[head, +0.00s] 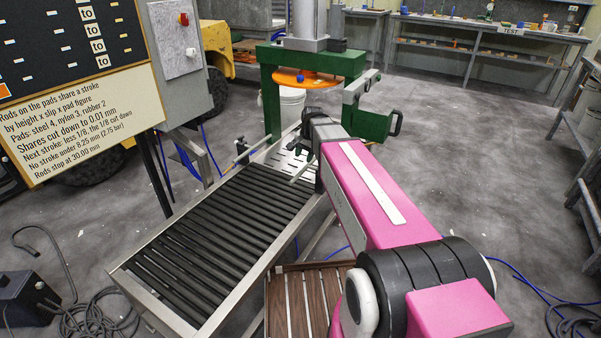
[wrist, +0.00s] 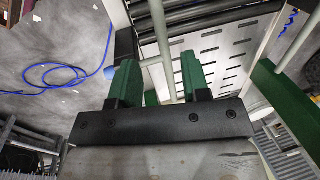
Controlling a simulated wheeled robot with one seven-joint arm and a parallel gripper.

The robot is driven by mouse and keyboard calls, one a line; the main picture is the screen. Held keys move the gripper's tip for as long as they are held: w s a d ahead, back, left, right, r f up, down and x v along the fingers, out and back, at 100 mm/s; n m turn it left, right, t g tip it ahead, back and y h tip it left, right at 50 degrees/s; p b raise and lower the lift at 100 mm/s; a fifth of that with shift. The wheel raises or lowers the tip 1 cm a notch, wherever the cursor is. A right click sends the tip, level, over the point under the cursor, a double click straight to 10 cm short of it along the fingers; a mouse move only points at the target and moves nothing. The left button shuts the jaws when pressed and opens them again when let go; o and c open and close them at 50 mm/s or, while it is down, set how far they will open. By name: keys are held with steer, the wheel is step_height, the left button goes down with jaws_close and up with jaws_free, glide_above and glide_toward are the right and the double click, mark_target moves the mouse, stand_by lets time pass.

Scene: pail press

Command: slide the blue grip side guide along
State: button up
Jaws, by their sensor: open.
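My gripper (wrist: 162,78) is open in the wrist view, with its two green fingers apart. A pale grey guide rod (wrist: 159,30) runs along the conveyor's side and shows in the gap between the fingers. A small light-blue piece (wrist: 110,73), perhaps the blue grip, pokes out left of the left finger, which hides part of it. I cannot tell whether a finger touches it. In the head view the near guide rod (head: 303,170) shows beside my wrist, which hides the fingers and the blue grip.
The black roller conveyor (head: 215,235) leads to a slotted metal plate (head: 285,160) under the green press (head: 340,62). A white pail (head: 292,103) stands behind, below an orange disc (head: 300,77). A sign board (head: 80,120) stands left. A slatted wooden pallet (head: 295,300) lies near my arm.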

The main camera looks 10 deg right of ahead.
mark_target(300, 172)
steer(key=f, duration=0.3)
steer(key=a+f, duration=0.1)
steer(key=f, duration=0.2)
steer(key=w+f, duration=0.1)
steer(key=f, duration=0.2)
steer(key=shift+a, duration=0.2)
jaws_close()
